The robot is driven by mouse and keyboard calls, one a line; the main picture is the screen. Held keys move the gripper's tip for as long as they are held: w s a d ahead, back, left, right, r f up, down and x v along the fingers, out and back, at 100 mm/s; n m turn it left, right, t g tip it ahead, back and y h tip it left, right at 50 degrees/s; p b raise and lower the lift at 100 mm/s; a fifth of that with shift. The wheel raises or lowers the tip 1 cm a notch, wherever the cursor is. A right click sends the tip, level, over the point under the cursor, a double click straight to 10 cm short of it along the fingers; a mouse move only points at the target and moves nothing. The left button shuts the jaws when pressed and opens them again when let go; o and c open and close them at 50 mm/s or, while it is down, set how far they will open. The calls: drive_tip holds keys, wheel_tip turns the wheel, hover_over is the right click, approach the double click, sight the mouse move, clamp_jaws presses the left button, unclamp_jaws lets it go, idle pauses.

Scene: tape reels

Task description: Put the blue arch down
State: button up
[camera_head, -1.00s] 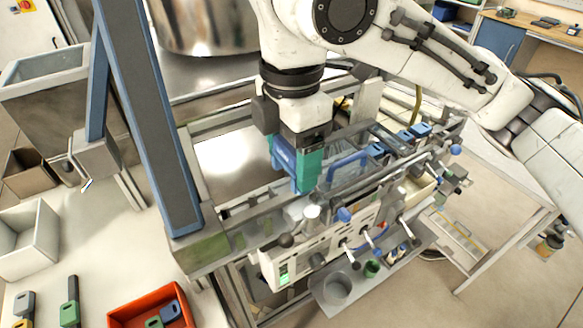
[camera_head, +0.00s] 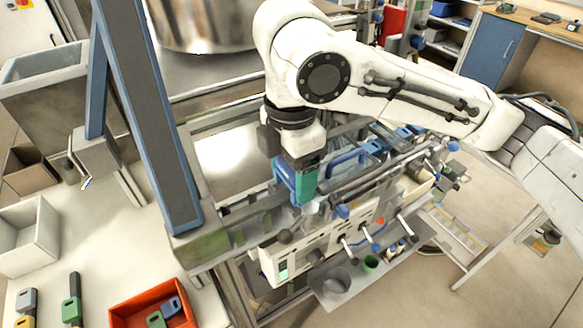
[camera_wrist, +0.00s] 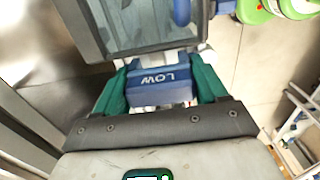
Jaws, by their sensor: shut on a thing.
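My gripper (camera_head: 293,187) has teal fingers and is shut on the blue arch (camera_head: 284,174), above the front left part of the machine frame.
A blue handle (camera_head: 348,157) stands on the machine right of my gripper. A white panel with knobs and levers (camera_head: 330,240) runs along the front. A blue-grey post (camera_head: 150,120) rises to the left. A red tray (camera_head: 128,312) holds several tags at bottom left.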

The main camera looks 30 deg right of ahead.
drive_tip(key=shift+f, duration=0.4)
drive_tip(key=o, duration=1.4)
drive_tip(key=shift+c, duration=0.2)
drive_tip(key=shift+r, duration=0.1)
wheel_tip(320, 180, up, 13)
